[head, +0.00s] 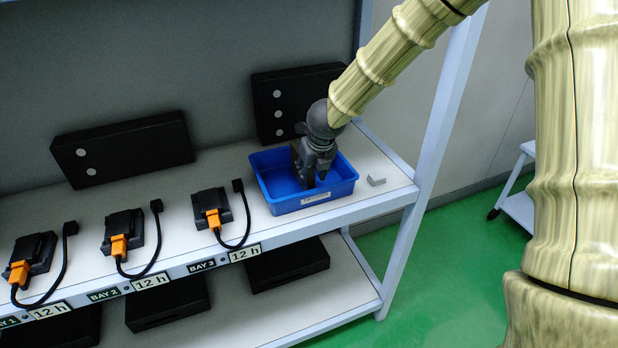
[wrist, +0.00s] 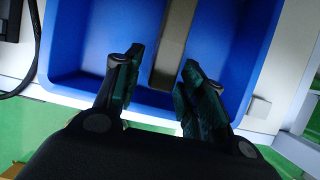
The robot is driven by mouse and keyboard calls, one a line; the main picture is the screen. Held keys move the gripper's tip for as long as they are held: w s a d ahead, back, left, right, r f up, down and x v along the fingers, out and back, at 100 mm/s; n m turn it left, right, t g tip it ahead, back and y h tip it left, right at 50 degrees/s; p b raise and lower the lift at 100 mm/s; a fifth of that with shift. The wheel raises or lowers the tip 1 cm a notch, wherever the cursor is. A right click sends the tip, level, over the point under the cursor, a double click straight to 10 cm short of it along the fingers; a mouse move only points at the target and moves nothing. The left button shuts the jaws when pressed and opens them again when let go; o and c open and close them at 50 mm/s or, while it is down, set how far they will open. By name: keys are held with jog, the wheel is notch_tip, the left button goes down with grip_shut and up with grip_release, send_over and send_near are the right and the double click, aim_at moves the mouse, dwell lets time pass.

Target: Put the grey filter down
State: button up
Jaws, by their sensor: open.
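A long grey bar, which I take to be the grey filter (wrist: 176,40), lies inside the blue bin (head: 288,208). In the wrist view it runs from the top edge to between my fingertips, and the bin's blue floor (wrist: 100,35) shows on both sides. My gripper (head: 313,181) is lowered into the bin, pointing down. In the wrist view my gripper (wrist: 162,70) is open, with one finger on each side of the filter's near end and gaps showing. In the head view my gripper hides most of the filter.
A small light grey block (head: 376,180) sits on the shelf right of the bin. Black devices with orange plugs (head: 213,217) and cables stand to the left, above bay labels. Black boxes (head: 122,149) lean at the back. A shelf post (head: 440,120) rises on the right.

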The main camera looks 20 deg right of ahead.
jog(key=v, duration=0.7)
jog(key=shift+r, duration=0.2)
